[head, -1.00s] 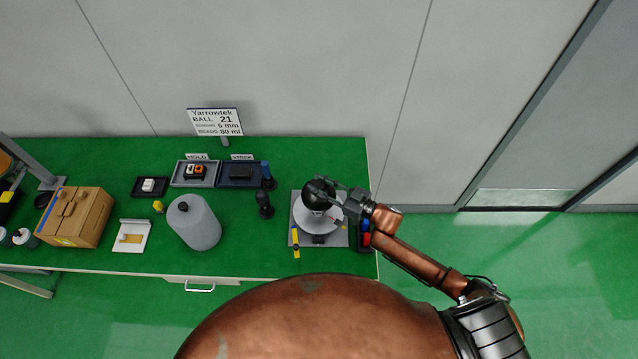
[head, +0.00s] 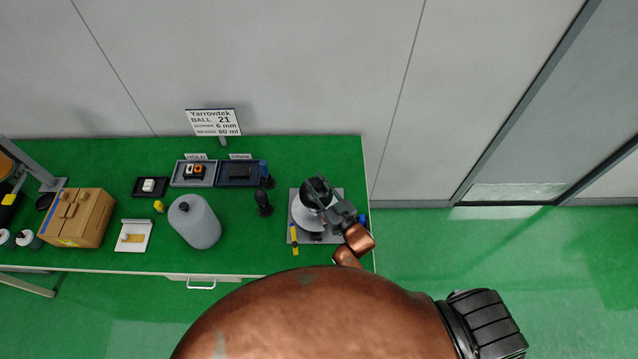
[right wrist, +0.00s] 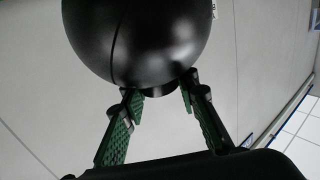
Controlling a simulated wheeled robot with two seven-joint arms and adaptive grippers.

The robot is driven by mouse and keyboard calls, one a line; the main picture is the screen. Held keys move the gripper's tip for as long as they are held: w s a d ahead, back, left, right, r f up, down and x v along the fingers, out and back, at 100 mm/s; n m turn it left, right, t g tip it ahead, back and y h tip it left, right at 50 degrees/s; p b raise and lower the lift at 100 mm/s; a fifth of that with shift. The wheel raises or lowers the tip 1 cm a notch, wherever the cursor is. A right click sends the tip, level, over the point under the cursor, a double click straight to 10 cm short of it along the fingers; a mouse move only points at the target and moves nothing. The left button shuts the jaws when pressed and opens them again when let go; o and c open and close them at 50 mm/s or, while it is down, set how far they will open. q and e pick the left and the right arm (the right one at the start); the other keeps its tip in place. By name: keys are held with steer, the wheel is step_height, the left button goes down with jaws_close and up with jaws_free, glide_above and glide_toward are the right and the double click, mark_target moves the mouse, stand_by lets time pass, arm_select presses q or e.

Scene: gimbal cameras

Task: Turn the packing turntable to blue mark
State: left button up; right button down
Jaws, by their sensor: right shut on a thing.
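The packing turntable is a pale disc (head: 301,218) on a grey square base (head: 337,237) at the right end of the green bench. A black ball (head: 306,188) sits on it. A yellow piece (head: 295,241) lies at the base's front left. I cannot make out a blue mark on the turntable. My right gripper (head: 321,193) reaches in from the front right, over the disc. In the right wrist view, the black ball (right wrist: 140,40) fills the top, and the fingers (right wrist: 162,88) are shut on a short dark stub at its edge. My left gripper is not in view.
A pale grey jug (head: 196,225) stands mid-bench, with two dark upright items (head: 264,203) between it and the turntable. Labelled trays (head: 240,183) lie behind. A cardboard box (head: 84,220) is at the left. The bench's right edge is close to the turntable.

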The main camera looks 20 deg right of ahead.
stand_by(0.4)
steer(key=c, duration=1.5)
jaws_free()
steer(key=shift+o, duration=0.2)
steer(key=v, duration=1.2)
